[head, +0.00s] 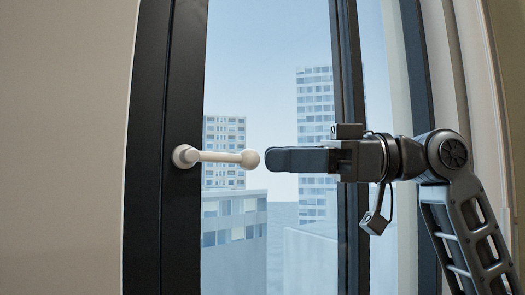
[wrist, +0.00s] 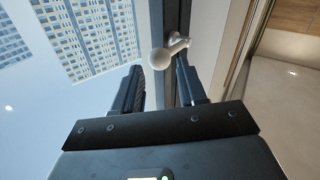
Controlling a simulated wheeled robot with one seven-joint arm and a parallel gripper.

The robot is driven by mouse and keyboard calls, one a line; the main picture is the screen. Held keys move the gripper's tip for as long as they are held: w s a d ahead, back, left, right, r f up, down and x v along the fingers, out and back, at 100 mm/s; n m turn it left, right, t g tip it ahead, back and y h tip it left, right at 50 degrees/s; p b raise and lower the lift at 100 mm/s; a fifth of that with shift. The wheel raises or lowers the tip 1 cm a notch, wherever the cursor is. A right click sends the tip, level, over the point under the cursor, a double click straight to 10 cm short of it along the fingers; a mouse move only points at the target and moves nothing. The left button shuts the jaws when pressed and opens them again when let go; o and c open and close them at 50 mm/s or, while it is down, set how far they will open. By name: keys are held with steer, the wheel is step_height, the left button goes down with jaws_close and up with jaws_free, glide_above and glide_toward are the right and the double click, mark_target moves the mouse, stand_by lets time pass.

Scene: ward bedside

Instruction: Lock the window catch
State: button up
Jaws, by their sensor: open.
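The window catch (head: 220,156) is a pale, off-white lever on a round base, fixed to the left stile of the dark window frame (head: 147,220). It points to the right, roughly level, and ends in a round knob. My gripper (head: 268,160) comes from the right with its fingertips at the knob. In the head view the two fingers overlap, so the gap between them is hidden. In the wrist view my gripper (wrist: 165,82) is open, with the knob of the catch (wrist: 160,58) just ahead of and between the fingertips. I cannot tell whether they touch.
The window glass (head: 275,70) lies behind the catch and my gripper, with buildings outside. A dark upright frame member (head: 347,60) stands behind my wrist. A plain wall (head: 65,150) is at the left. Free room shows above and below the lever.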

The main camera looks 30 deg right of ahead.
mark_target(220, 158)
steer(key=shift+x, duration=1.45)
steer(key=shift+c, duration=0.2)
jaws_close()
